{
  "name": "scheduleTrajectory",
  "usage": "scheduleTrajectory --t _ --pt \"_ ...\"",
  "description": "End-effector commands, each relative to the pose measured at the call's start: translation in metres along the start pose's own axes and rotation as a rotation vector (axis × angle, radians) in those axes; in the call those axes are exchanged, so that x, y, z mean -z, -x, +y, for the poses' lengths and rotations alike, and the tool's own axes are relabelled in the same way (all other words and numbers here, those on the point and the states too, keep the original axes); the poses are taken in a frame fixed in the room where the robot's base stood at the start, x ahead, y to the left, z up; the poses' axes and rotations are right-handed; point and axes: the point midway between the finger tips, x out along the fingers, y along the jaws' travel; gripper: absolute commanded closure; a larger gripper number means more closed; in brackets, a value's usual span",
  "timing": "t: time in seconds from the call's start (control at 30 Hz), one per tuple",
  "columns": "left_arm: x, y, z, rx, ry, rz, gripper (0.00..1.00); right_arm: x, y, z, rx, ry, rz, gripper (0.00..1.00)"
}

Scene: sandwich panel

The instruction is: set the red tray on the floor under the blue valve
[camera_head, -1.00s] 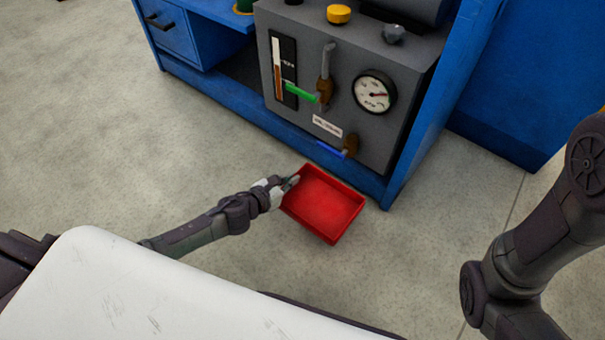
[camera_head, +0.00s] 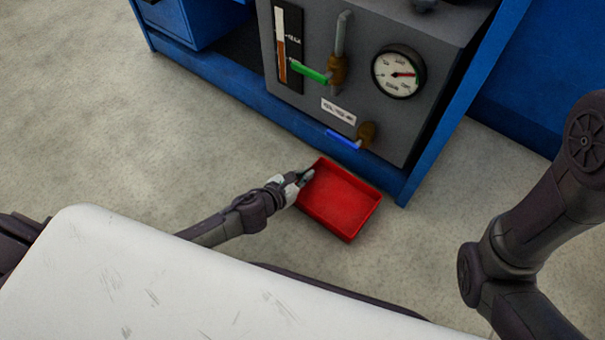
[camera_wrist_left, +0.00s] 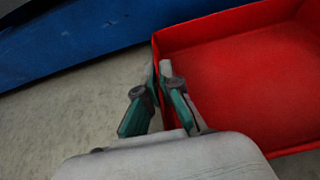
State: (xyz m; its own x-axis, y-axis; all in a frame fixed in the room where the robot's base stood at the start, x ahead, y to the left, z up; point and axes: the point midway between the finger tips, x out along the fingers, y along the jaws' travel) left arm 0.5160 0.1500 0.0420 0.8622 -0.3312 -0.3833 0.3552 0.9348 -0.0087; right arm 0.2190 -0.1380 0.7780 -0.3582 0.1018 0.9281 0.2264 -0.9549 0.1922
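The red tray (camera_head: 345,205) is a shallow open box, empty, in front of the cabinet's lower edge. It is just below the blue valve (camera_head: 343,139) in the head view. My left gripper (camera_head: 304,178) is at the tray's left wall. In the left wrist view, the fingers of my left gripper (camera_wrist_left: 158,72) are close together, one on each side of the red tray's wall (camera_wrist_left: 215,28), pinching it near a corner. I cannot tell whether the tray touches the floor or hangs slightly above it. My right gripper is out of view.
The grey panel (camera_head: 300,100) carries a green-handled valve (camera_head: 312,73), a round gauge (camera_head: 398,72) and a level strip (camera_head: 288,45). The blue cabinet base (camera_head: 270,112) runs behind the tray. The grey floor (camera_head: 120,120) is clear to the left.

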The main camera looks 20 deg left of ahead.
Motion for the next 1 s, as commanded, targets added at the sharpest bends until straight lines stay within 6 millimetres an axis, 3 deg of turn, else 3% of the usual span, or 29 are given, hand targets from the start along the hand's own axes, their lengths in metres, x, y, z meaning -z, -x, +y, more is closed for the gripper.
scheduleTrajectory --t 0.17,0.2,0.33,0.7,1.0 --pt "0.004 -0.002 0.0 0.0 0.0 0.0 1.0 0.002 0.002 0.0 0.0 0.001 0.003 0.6" --pt "0.003 -0.001 0.001 -0.001 -0.001 0.0 0.9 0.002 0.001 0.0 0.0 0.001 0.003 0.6" --pt "0.003 -0.001 0.001 -0.001 -0.001 0.0 0.69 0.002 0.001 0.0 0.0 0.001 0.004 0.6" --pt "-0.002 0.003 0.001 0.0 0.0 0.001 0.69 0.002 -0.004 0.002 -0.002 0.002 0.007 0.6" --pt "-0.003 0.061 0.0 0.0 0.003 0.005 0.69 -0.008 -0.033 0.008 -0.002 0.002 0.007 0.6"
